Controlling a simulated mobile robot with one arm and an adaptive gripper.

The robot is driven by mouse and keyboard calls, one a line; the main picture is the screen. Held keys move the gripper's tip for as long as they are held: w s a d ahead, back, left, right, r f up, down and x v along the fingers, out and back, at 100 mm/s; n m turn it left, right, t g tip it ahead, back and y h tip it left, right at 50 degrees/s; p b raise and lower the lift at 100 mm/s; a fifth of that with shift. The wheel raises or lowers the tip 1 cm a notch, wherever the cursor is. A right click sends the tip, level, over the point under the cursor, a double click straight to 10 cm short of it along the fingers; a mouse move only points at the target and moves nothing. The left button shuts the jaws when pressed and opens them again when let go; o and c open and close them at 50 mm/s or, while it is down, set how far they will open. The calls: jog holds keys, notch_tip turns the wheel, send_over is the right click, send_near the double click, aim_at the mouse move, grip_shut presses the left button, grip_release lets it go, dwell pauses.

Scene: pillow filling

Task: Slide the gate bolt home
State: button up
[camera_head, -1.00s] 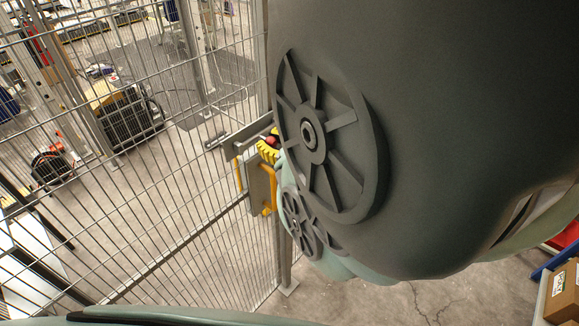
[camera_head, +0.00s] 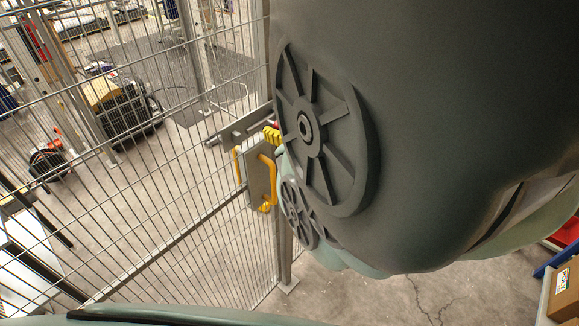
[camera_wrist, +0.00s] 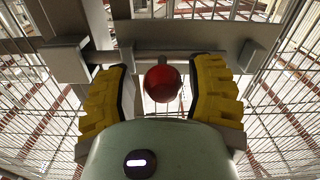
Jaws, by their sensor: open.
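The gate bolt is a grey bar (camera_head: 232,131) across the gate edge, partly hidden by my arm in the head view. It also crosses the wrist view (camera_wrist: 200,63). Its round red knob (camera_wrist: 162,83) sits in the middle of the wrist view. My gripper (camera_wrist: 161,72) is open, with one yellow ribbed finger on each side of the knob and a visible gap on both sides. In the head view my gripper's yellow fingers (camera_head: 272,135) show at the bolt, beside my arm.
A grey plate with a yellow handle (camera_head: 267,180) is on the gate below the bolt. Wire mesh fence (camera_head: 150,215) fills the left. Grey blocks (camera_wrist: 66,60) stand along the bar in the wrist view. A cardboard box (camera_head: 563,290) is at the lower right.

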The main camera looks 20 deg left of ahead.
jog(key=shift+o, duration=0.6)
jog(key=shift+w+d, duration=0.1)
jog(key=shift+d, duration=0.1)
jog(key=v, duration=1.1)
jog(key=shift+s+d, duration=0.25)
jog(key=shift+d, duration=0.1)
